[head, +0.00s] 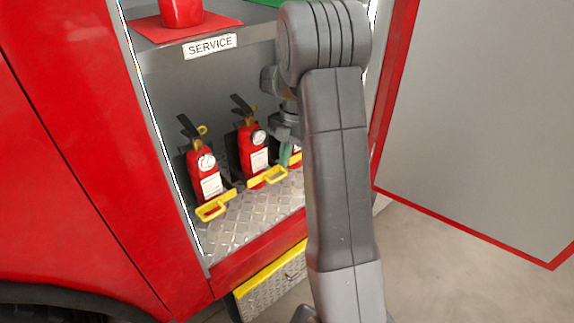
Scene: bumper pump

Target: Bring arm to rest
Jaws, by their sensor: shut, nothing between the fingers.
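My arm rises through the right-centre of the head view and bends over at the top. My gripper (286,150) shows partly behind the arm, inside the open compartment, shut and empty. It is in front of or beside a third red extinguisher (297,160), which is mostly hidden by the arm. I cannot tell whether they touch.
Two red extinguishers, left (206,178) and middle (253,150), stand upright behind yellow brackets on the compartment floor (245,220). Above is a shelf labelled SERVICE (209,46) with a red object (181,12) on a red mat (150,30). An open grey door (480,110) stands right.

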